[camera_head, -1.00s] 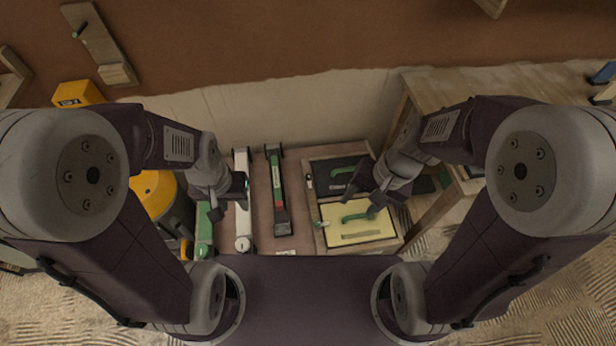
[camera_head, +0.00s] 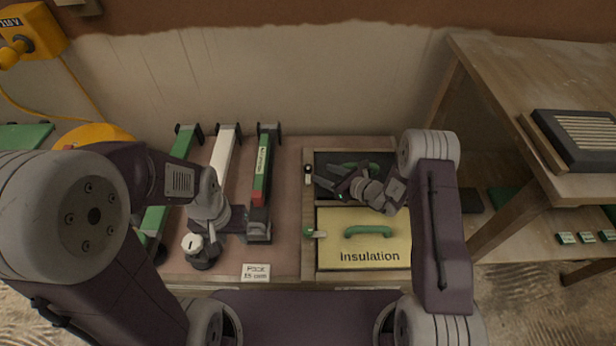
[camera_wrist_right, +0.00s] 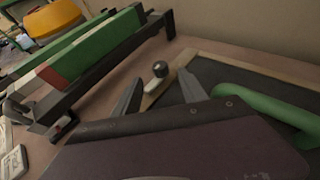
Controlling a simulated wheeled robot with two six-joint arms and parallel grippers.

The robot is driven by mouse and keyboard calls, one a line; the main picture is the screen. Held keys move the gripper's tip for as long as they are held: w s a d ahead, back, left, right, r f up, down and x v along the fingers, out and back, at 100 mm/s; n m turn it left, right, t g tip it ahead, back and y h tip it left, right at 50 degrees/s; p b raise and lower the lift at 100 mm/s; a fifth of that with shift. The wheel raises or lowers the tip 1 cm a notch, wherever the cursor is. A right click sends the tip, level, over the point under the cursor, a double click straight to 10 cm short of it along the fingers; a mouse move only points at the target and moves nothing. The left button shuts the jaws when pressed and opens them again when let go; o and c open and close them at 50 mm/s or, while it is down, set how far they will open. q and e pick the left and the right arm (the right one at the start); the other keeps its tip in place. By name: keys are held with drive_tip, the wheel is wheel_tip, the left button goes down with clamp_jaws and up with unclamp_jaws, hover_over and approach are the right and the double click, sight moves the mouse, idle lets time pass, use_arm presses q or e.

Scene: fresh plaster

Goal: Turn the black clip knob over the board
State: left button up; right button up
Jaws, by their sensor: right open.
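The black clip knob (camera_head: 307,169) sits on a pale clip on the left rail of the wooden frame (camera_head: 309,200). The dark board (camera_head: 335,160) with a green handle lies in the frame's far compartment. In the right wrist view, the knob (camera_wrist_right: 160,69) stands at the end of the clip (camera_wrist_right: 153,86). The clip appears to lie along the rail, beside the board. My right gripper (camera_head: 330,184) is open and empty, its fingers (camera_wrist_right: 159,88) on either side of the clip's line, short of the knob.
A yellow board (camera_head: 370,255) marked Insulation, with a green clip knob (camera_head: 309,232), fills the near compartment. A green and red bar (camera_head: 262,165), a white bar (camera_head: 224,152) and a green bar (camera_head: 183,147) lie to the left. A wooden table (camera_head: 520,90) stands at right.

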sight(309, 167)
drive_tip(key=b+x, duration=0.4)
drive_tip(key=x, duration=0.3)
drive_tip(key=shift+w+a+f, duration=0.15)
drive_tip(key=shift+a+f, duration=0.1)
drive_tip(key=shift+w+a+b, duration=0.3)
drive_tip(key=shift+w+a, duration=0.15)
drive_tip(key=shift+w, duration=0.05)
drive_tip(key=shift+c, duration=0.3)
clamp_jaws()
